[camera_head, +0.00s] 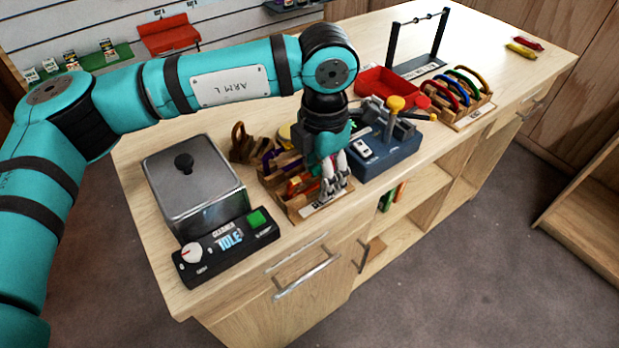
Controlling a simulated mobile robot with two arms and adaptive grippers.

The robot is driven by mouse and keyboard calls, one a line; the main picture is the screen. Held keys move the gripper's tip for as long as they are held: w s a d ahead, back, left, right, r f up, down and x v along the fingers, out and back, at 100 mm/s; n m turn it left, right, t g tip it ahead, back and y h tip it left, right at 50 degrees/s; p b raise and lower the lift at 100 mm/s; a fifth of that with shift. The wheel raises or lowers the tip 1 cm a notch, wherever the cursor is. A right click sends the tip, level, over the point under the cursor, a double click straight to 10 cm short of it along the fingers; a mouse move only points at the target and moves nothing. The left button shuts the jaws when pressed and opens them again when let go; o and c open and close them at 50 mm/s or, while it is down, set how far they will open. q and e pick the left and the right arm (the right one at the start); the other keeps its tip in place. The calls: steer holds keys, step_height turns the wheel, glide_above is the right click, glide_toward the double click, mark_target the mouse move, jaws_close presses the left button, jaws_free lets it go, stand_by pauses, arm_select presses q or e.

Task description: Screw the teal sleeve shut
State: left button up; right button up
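My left gripper (334,178) points down over a small wooden rack (306,210) near the front edge of the counter. Its pale fingertips are among the small items in the rack, and they look close together. I cannot tell whether they are shut on something. An orange-red piece (298,186) shows in the rack beside the fingers. I cannot make out a teal sleeve; the gripper covers part of the rack. My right gripper is not in view.
A metal cleaner tank (195,185) with a control panel reading IDLE stands to the left. To the right are a blue-grey tool block (385,158), a red tray (386,88), a rack of coloured carabiners (466,107) and a black bar stand (440,38). The far right counter is mostly clear.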

arm_select(q)
steer(key=shift+r+p, duration=0.4)
steer(key=shift+r, duration=0.7)
steer(key=shift+w+a+b, duration=0.35)
steer(key=shift+w+a, duration=0.45)
steer(key=shift+w, duration=0.3)
steer(key=shift+f, duration=0.1)
steer(key=shift+w+d+f+b, duration=0.1)
steer(key=shift+d+f+b, duration=0.1)
steer(key=shift+f+b, duration=1.2)
steer(key=shift+s+d+b, duration=0.35)
steer(key=shift+s+d, duration=0.45)
steer(key=shift+s, duration=0.35)
